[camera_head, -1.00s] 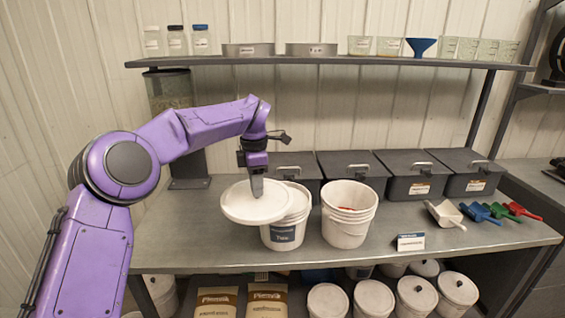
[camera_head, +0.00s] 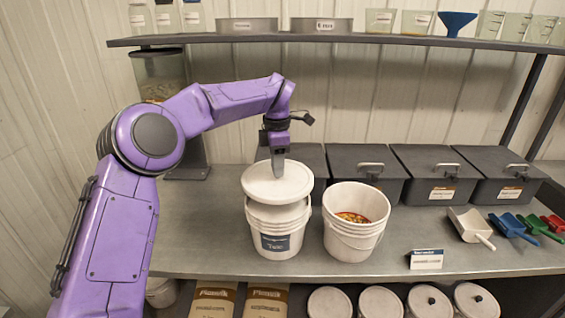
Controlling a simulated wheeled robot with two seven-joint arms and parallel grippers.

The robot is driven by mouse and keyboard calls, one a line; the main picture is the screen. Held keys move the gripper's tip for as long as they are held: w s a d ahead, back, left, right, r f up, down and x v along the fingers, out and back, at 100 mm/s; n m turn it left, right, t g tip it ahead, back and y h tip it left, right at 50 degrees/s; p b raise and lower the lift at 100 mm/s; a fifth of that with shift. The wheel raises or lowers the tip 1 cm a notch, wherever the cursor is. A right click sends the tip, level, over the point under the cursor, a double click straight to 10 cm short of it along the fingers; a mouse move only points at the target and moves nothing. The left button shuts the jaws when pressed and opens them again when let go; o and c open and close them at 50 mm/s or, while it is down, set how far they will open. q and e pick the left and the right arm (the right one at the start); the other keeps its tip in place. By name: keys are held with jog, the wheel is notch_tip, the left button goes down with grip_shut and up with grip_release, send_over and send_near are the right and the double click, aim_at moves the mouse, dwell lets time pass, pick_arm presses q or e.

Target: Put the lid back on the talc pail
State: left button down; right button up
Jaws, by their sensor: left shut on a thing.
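The talc pail (camera_head: 277,236) is a white bucket with a dark blue label, upright on the grey bench. The round white lid (camera_head: 262,184) is over the pail's mouth, slightly to the left and a little tilted. A gap shows between the lid and the pail's rim, so the lid appears held just above it. My left gripper (camera_head: 279,172) points down and is shut on the lid at its top. The pail's opening is mostly hidden under the lid. My right gripper is not in view.
An open white pail (camera_head: 352,243) with colourful contents stands close on the right. Dark lidded bins (camera_head: 435,182) line the back. Scoops (camera_head: 470,226) and a small sign (camera_head: 426,260) lie to the right. A shelf (camera_head: 330,38) runs above.

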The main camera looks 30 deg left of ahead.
aim_at(277, 181)
pick_arm(q)
jog(key=shift+s+f+b, duration=0.5)
jog(key=shift+f+b, duration=0.4)
jog(key=shift+b, duration=0.05)
jog(key=f+b, duration=0.1)
jog(key=w+f+b, duration=0.1)
jog(key=f, duration=0.1)
jog(key=shift+w+f, duration=0.1)
jog(key=shift+w, duration=0.05)
jog(key=shift+f, duration=0.25)
jog(key=shift+s, duration=0.35)
jog(key=shift+w, duration=0.2)
jog(key=shift+s, duration=0.1)
jog(key=shift+r+p, duration=0.1)
jog(key=shift+p, duration=0.3)
jog(key=shift+f, duration=0.25)
